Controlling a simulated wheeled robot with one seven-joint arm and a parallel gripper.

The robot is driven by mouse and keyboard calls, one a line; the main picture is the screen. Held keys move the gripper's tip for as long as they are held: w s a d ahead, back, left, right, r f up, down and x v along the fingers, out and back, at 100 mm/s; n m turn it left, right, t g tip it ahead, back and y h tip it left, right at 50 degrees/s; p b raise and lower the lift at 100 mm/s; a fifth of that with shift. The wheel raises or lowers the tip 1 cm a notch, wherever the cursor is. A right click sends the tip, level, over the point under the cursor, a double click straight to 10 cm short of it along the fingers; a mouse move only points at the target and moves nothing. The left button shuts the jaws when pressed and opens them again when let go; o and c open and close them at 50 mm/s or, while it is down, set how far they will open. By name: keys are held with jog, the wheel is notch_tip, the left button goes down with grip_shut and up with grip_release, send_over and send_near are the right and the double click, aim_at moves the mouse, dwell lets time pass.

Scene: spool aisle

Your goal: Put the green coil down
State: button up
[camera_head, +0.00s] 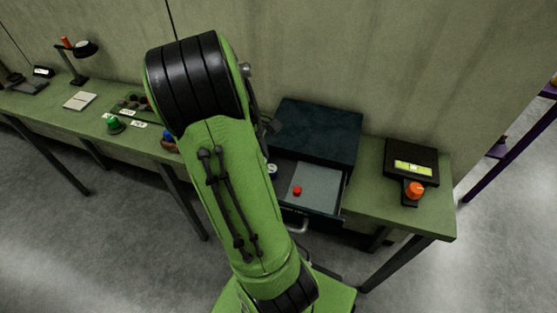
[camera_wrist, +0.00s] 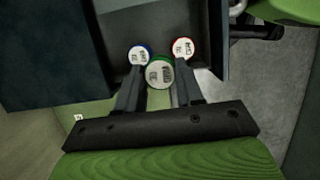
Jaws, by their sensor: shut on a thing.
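The green coil (camera_wrist: 159,72), with a white labelled face, is between the fingertips of my gripper (camera_wrist: 160,84) in the wrist view. My gripper is shut on it. The open drawer (camera_head: 326,184) of a dark cabinet lies below. A red coil (camera_wrist: 182,47) and a blue-rimmed coil (camera_wrist: 139,54) show close to the green one, on either side. In the head view the red coil (camera_head: 297,190) is on the drawer floor. My arm hides the green coil and my fingertips there. I cannot tell whether the green coil touches the drawer floor.
The dark cabinet (camera_head: 318,130) stands on the green bench (camera_head: 433,219). A black device with an orange knob (camera_head: 414,190) is at right. Further left are a green object (camera_head: 115,125), white labels, a notepad (camera_head: 80,101) and a lamp (camera_head: 84,48). The drawer's right part looks clear.

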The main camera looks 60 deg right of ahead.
jog(key=w+a+p, duration=0.1)
jog(key=w+a, duration=0.1)
jog(key=w, duration=1.1)
jog(key=shift+p, duration=0.4)
